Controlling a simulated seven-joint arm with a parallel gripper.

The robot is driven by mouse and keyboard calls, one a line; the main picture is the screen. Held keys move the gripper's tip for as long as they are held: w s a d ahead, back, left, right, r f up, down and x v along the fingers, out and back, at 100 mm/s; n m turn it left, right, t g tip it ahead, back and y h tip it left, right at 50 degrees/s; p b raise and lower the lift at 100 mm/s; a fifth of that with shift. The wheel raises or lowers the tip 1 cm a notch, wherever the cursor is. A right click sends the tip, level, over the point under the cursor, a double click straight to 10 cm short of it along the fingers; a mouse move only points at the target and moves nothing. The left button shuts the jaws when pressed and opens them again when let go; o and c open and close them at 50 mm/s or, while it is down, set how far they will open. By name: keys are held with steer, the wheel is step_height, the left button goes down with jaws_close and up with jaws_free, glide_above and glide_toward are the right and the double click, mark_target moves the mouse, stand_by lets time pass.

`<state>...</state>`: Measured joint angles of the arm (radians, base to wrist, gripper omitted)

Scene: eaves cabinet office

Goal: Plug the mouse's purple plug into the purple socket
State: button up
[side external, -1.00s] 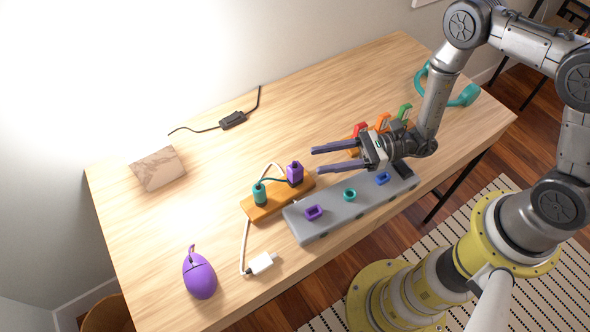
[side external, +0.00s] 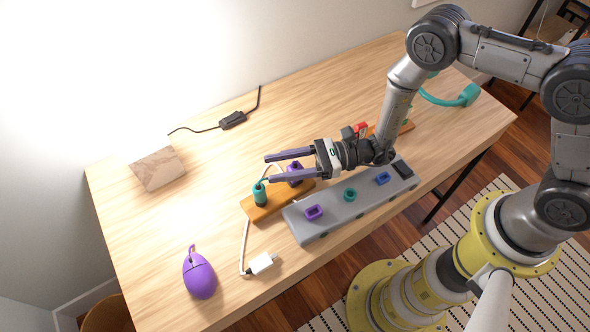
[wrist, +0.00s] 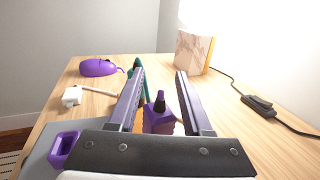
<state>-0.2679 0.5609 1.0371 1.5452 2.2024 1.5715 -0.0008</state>
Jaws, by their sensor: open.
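A purple plug (side external: 297,168) stands on the orange block (side external: 272,205) beside a teal plug (side external: 260,195). My gripper (side external: 268,169) is open, and its fingers pass over the purple plug in the side view, hiding part of it. In the wrist view the purple plug (wrist: 160,118) shows between the two open fingers (wrist: 158,74), apart from them. The purple socket (side external: 313,212) is at the near-left end of the grey strip (side external: 345,214), empty; it also shows in the wrist view (wrist: 63,148). The purple mouse (side external: 199,275) lies at the front left of the table.
A teal socket (side external: 350,194) and a blue socket (side external: 382,178) sit farther along the strip. A white plug (side external: 261,263) lies on a pale cable near the front edge. A wooden block (side external: 158,168) and a black cable switch (side external: 232,120) lie farther back.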

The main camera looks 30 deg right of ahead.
jaws_close()
steer(key=shift+f, duration=0.1)
stand_by(0.3)
